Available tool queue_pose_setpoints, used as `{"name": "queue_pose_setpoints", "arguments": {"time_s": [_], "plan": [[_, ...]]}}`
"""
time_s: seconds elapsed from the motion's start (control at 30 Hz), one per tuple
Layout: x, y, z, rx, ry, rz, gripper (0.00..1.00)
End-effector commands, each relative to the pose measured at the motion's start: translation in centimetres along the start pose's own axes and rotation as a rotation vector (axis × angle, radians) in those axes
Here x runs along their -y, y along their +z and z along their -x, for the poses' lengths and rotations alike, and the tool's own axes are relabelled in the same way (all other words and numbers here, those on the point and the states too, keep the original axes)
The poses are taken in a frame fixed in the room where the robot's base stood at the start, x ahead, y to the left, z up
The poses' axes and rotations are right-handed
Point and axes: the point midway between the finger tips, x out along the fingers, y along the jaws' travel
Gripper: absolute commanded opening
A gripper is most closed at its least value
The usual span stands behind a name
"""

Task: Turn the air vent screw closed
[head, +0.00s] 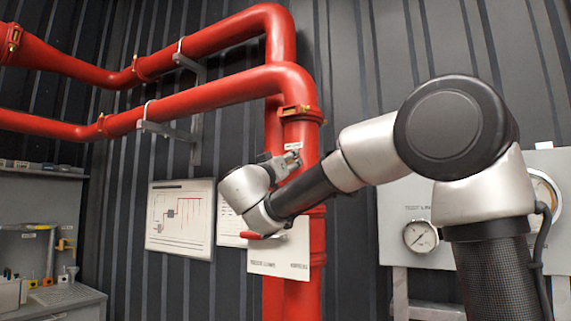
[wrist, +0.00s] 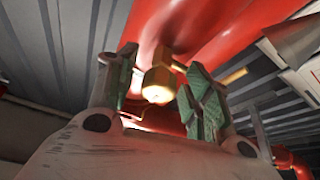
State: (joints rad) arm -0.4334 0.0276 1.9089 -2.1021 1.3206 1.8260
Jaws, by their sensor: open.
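The air vent screw looks like a brass fitting with a round, pale end (wrist: 158,86) in the wrist view. It sits in front of the red pipe (wrist: 172,30), and a thin brass bar sticks out to the right. My gripper (wrist: 162,68) is open, with one green-padded finger on each side of the brass end. I cannot tell whether either finger touches it. In the head view my gripper (head: 284,163) points up and right at the upright red pipe (head: 310,165), just below a small white label. The screw is too small or hidden to make out there.
A grey panel with a pressure gauge (head: 421,236) is at right. Posters (head: 180,218) hang on the wall left of the pipe. A workbench (head: 52,296) stands at far left.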

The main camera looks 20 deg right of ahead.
Motion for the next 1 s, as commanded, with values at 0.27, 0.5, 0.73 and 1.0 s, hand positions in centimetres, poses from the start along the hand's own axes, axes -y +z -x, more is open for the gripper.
{"name": "queue_pose_setpoints", "arguments": {"time_s": [0.27,0.5,0.73,1.0], "plan": [[0.0,-0.1,2.4,-0.001,-0.003,-0.001,0.51],[0.1,-0.1,7.9,-0.002,-0.005,-0.001,0.51],[0.1,0.0,11.3,0.000,-0.002,-0.001,0.51],[0.0,0.0,12.1,0.000,0.000,0.000,0.51]]}}
